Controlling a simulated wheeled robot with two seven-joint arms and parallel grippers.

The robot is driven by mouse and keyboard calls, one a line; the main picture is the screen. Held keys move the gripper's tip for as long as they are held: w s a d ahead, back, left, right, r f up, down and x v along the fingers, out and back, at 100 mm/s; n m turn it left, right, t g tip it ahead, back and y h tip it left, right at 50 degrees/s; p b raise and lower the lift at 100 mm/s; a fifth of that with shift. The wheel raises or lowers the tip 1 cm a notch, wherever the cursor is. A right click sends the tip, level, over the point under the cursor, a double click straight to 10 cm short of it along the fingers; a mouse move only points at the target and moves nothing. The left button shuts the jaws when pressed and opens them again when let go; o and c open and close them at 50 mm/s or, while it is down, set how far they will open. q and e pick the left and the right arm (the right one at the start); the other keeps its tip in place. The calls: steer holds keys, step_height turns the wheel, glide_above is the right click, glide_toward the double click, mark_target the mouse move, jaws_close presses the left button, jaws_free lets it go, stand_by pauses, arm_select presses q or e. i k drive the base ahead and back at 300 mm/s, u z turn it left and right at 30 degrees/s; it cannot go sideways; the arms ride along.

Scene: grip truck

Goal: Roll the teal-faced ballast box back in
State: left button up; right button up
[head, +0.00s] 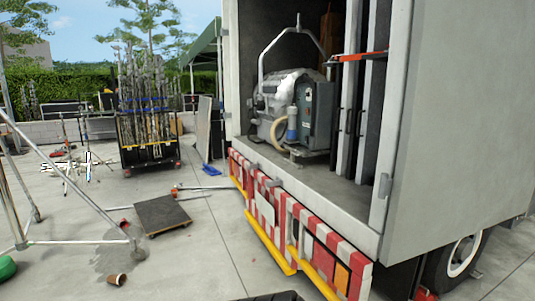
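A boxy unit with a dark grey-teal face (319,113) stands upright on the truck bed (345,190), just inside the opening. It is next to a bulky silver machine (285,90) under a metal hoop frame, and I cannot tell whether the two are joined. A pale hose and a small blue-and-white cylinder (292,123) are in front of them. I cannot tell for sure that this unit is the ballast box. Neither of my grippers is in view.
The truck's red-and-white striped rear (262,188) has a yellow bar below. Tall panels and an orange-red bar (360,57) stand right of the unit. A cart of stands (145,130), a dark flat board (161,214) and a flowerpot (116,280) are on the paving. Paving between board and truck is mostly clear.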

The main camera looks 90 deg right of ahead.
mark_target(315, 116)
steer(key=z, duration=2.95)
steer(key=i, duration=0.25)
steer(key=u, duration=1.05)
steer(key=i, duration=2.05)
steer(key=u, duration=0.2)
steer(key=i, duration=1.7)
steer(key=z, duration=1.5)
steer(key=i, duration=0.9)
steer(key=z, duration=0.6)
